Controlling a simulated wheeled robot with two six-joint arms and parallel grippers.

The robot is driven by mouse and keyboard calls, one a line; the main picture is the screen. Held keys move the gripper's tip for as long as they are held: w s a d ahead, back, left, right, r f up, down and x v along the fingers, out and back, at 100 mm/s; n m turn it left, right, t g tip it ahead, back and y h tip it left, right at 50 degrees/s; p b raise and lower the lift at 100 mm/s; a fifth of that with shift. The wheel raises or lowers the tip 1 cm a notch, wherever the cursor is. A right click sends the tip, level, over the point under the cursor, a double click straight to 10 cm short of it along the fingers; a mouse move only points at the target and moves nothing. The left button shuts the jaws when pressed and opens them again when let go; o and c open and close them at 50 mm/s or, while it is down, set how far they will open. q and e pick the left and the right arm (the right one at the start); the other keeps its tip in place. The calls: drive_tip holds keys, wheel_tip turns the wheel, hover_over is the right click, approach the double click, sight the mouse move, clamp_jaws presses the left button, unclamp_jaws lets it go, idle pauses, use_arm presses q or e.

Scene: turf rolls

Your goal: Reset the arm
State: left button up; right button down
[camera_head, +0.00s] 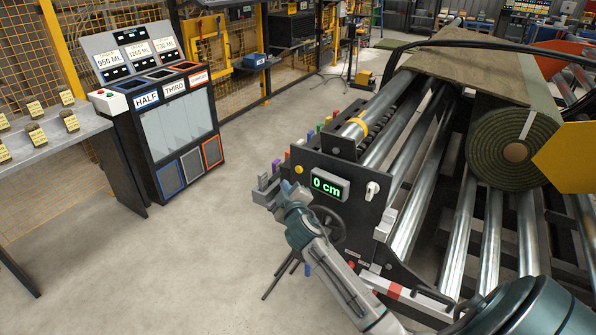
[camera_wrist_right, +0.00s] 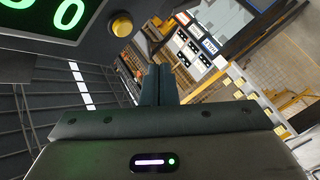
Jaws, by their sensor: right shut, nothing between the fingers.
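My right arm comes in from the bottom right of the head view, and its right gripper (camera_head: 268,188) is in front of the machine's black control panel (camera_head: 325,200). In the right wrist view the fingers of the right gripper (camera_wrist_right: 157,72) are together with nothing between them. The panel carries a green "0 cm" display (camera_head: 330,186), a white knob (camera_head: 372,190) and a black handwheel (camera_head: 328,228). The arm covers part of the panel's lower left. The display (camera_wrist_right: 45,15) and a yellow button (camera_wrist_right: 121,24) show close by in the wrist view. My left gripper is not in view.
A roller machine with a green turf roll (camera_head: 513,150) fills the right side. A dispenser stand (camera_head: 165,125) with HALF and THIRD labels stands at the left. A grey table (camera_head: 60,135) with small labelled pots is at the far left. The floor between (camera_head: 220,220) is clear.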

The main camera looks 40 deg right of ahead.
idle(0.4)
drive_tip(key=s+a+f+m+g+y, duration=0.1)
drive_tip(key=s+f+g, duration=0.3)
drive_tip(key=f, duration=1.1)
drive_tip(key=s+f+g+y, duration=0.2)
drive_tip(key=s+f, duration=0.4)
drive_tip(key=f, duration=1)
drive_tip(key=s+a+f+m+g+y, duration=0.1)
drive_tip(key=s+a+f+g, duration=0.25)
drive_tip(key=s+f, duration=1.4)
drive_tip(key=s+a+f+m+g, duration=0.1)
drive_tip(key=s+f, duration=0.3)
drive_tip(key=s, duration=0.6)
drive_tip(key=s+a+f+m+g+y, duration=0.1)
drive_tip(key=s+f, duration=0.4)
drive_tip(key=s, duration=0.6)
drive_tip(key=s+a+f+m+g, duration=0.1)
drive_tip(key=s+a+f+g, duration=0.2)
drive_tip(key=s, duration=0.7)
wheel_tip(320, 180, down, 2)
drive_tip(key=shift+s+a+y, duration=0.3)
drive_tip(key=shift+s+a, duration=0.05)
drive_tip(key=shift+s, duration=0.15)
